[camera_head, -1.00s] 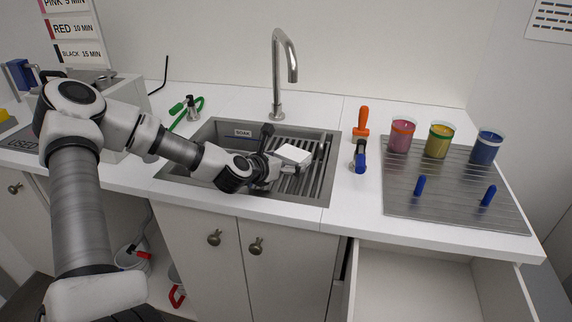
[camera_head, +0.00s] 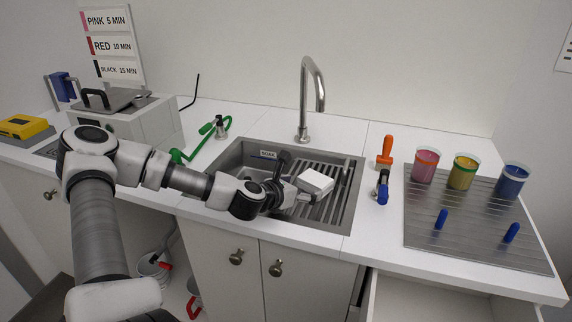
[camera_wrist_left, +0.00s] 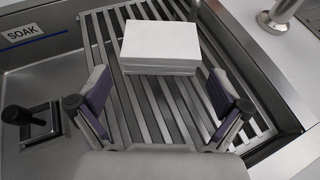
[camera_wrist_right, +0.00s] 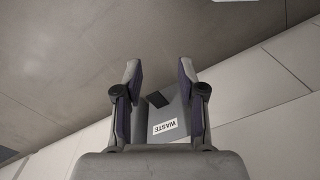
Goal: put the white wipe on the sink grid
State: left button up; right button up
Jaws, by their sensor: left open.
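The white wipe (camera_head: 315,181) is a white flat block lying on the sink grid (camera_head: 340,208), the dark slatted rack in the right part of the sink. In the left wrist view the wipe (camera_wrist_left: 160,46) rests on the grid bars (camera_wrist_left: 180,110), just beyond my fingertips. My left gripper (camera_head: 296,194) is open and empty; its two fingers (camera_wrist_left: 160,88) stand apart just short of the wipe, with bars visible between them. My right gripper (camera_wrist_right: 160,75) shows only in its wrist view, open and empty, above the floor region near a WASTE label.
The SOAK basin (camera_head: 240,160) lies left of the grid, with a black-handled plug (camera_wrist_left: 30,118). A tall faucet (camera_head: 303,110) stands behind the sink. Orange- and blue-handled tools (camera_head: 385,160), three pigment jars (camera_head: 463,172) and a ribbed mat (camera_head: 470,225) are to the right. A drawer (camera_head: 420,300) is open.

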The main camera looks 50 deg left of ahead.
pick_arm(q)
jog(key=p+v, duration=0.3)
jog(key=p, duration=0.1)
jog(key=p+v, duration=0.2)
jog(key=p, duration=0.3)
jog(key=p+v, duration=0.3)
jog(key=p, duration=0.2)
jog(key=shift+s+r, duration=0.1)
jog(key=shift+r, duration=0.35)
jog(key=shift+s+d+p, duration=0.1)
jog(key=shift+s+p, duration=0.15)
jog(key=shift+p, duration=0.05)
jog(key=shift+f, duration=0.2)
